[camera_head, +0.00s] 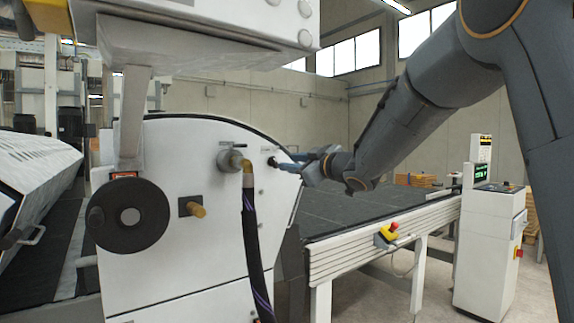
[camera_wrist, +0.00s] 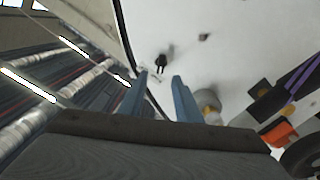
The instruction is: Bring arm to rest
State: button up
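My gripper (camera_head: 288,161) is at the end of my dark grey arm, close to the upper right of the white machine side panel (camera_head: 165,255). In the wrist view, its two blue fingers (camera_wrist: 160,76) are spread apart with nothing between them. A small black knob (camera_wrist: 161,60) on the white panel lies just beyond the fingertips. The knob also shows in the head view (camera_head: 272,161), beside the fingertips. I cannot tell whether they touch it.
A pipe fitting with a hose (camera_head: 248,180), a brass knob (camera_head: 197,210) and a black handwheel (camera_head: 129,215) project from the panel. A conveyor (camera_head: 380,236) with a red emergency button (camera_head: 393,227) and a white control cabinet (camera_head: 489,245) stand right. Rollers (camera_wrist: 60,82) show in the wrist view.

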jog(key=s+d+f+m+g+h, duration=0.25)
jog(key=s+d+f, duration=0.25)
jog(key=f, duration=0.4)
jog(key=s+d+f+m+g+h, duration=0.1)
jog(key=s+d+f+m+h, duration=0.3)
jog(key=f, duration=0.5)
jog(key=s+d+f+m+g+h, duration=0.25)
jog(key=s+d+f, duration=0.25)
jog(key=f, duration=0.4)
jog(key=s+f+m+g, duration=0.1)
jog(key=s+f+g, duration=0.2)
jog(key=s, duration=0.6)
jog(key=s+f+m+g, duration=0.1)
jog(key=s+f+g, duration=0.2)
jog(key=s+f, duration=0.3)
jog(key=s+f+m+g+h, duration=0.1)
jog(key=s+f, duration=0.3)
jog(key=s, duration=0.9)
jog(key=shift+f+m+g, duration=0.35)
jog(key=shift+m+g, duration=0.15)
jog(key=shift+g, duration=0.4)
